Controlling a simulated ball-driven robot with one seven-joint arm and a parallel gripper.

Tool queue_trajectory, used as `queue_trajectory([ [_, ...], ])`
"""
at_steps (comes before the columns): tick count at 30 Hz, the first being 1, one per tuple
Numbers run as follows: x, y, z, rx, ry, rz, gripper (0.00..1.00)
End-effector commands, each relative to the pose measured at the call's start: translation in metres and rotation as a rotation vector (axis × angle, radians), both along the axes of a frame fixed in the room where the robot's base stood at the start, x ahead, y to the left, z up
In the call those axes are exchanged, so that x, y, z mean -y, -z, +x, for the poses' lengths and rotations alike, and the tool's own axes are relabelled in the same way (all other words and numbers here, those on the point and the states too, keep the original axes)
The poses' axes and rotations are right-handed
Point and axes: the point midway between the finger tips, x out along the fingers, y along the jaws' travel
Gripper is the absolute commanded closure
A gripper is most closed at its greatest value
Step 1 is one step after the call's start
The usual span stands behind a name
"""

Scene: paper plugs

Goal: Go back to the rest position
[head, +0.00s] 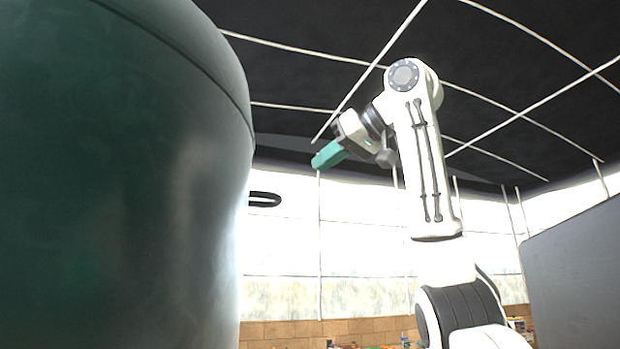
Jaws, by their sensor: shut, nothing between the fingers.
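My gripper (318,162) is in the head view, a little right of the middle, with green fingers at the end of my white arm. It is raised high, in front of the bright windows and just below the dark ceiling. The fingers point down and to the left. They look shut together, with nothing held. The arm rises from the lower right, bends at a high elbow and comes down to the gripper.
A large dark green rounded body fills the left side, close to the camera. A grey panel (580,275) stands at the right edge. Small items (405,340), too small to tell, lie low along a brown wall (290,332). Open air surrounds the gripper.

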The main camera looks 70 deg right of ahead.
Motion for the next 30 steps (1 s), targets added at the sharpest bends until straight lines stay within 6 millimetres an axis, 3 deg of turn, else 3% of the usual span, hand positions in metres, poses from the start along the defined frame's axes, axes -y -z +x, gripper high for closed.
queue_trajectory([
  [6,-0.0037,-0.0034,-0.0098,0.001,0.0,0.0,1.0],
  [30,-0.0034,-0.0035,-0.0097,0.001,0.001,-0.001,1.0],
])
